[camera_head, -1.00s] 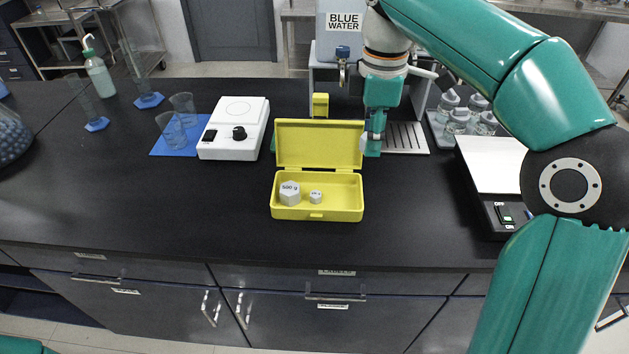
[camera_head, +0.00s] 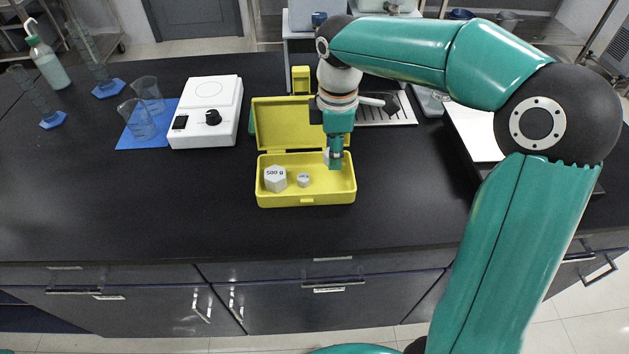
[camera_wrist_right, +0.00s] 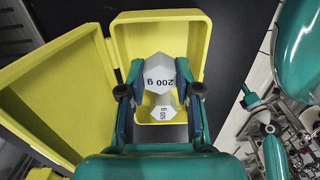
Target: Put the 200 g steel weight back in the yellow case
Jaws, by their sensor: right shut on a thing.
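The yellow case (camera_head: 308,199) stands open on the black bench, its lid (camera_head: 283,121) tilted up at the back. The 500 g weight (camera_head: 275,179) and a smaller weight (camera_head: 304,180) sit in its left and middle parts. My right gripper (camera_head: 334,160) is over the right part of the case, pointing down. It is shut on the 200 g steel weight (camera_wrist_right: 160,76), whose label shows in the wrist view with the case (camera_wrist_right: 160,18) beyond it. The fingers mostly hide this weight in the head view. I cannot tell whether it touches the case floor. My left gripper is out of view.
A white stirrer (camera_head: 206,115) stands left of the case, beside glass beakers on a blue mat (camera_head: 128,139). The bench in front of the case is clear.

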